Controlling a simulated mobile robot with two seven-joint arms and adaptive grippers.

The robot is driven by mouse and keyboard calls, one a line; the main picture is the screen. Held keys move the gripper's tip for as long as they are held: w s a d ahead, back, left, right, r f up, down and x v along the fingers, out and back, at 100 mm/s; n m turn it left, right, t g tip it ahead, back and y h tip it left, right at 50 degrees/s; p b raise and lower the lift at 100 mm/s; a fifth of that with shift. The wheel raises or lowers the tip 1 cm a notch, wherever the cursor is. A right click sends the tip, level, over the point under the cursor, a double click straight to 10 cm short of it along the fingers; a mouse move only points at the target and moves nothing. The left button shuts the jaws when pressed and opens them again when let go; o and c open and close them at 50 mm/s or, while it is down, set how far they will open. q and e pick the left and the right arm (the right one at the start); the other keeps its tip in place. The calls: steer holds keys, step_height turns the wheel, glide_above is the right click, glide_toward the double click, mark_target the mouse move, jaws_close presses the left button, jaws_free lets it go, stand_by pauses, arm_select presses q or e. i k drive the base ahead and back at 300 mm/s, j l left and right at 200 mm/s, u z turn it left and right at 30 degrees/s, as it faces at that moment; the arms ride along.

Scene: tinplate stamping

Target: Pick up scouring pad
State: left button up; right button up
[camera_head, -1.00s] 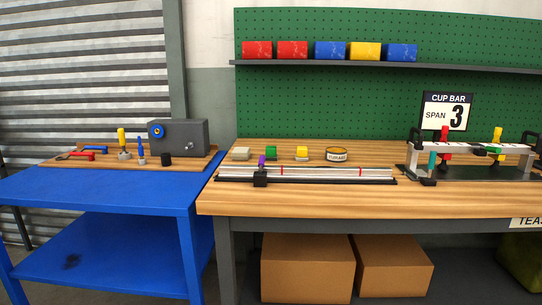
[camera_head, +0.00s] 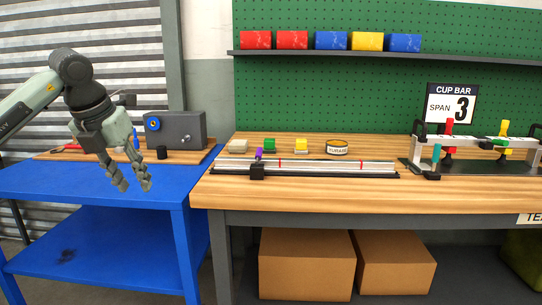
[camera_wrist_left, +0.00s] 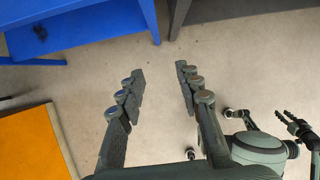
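What seems my right gripper (camera_wrist_left: 284,118) shows small at that view's right.
A round tin (camera_head: 337,148) stands right of the blocks. A metal rail (camera_head: 330,168) with a black, purple-handled stop lies in front. A clamped fixture (camera_head: 470,143) stands at the right.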

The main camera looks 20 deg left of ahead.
mark_target(269, 147)
steer(key=i+l, duration=0.15)
steer(key=i, duration=0.4)
steer(key=i+l+z, duration=0.1)
steer(key=i, duration=0.5)
steer(key=i+l, duration=0.15)
steer(key=i, duration=0.4)
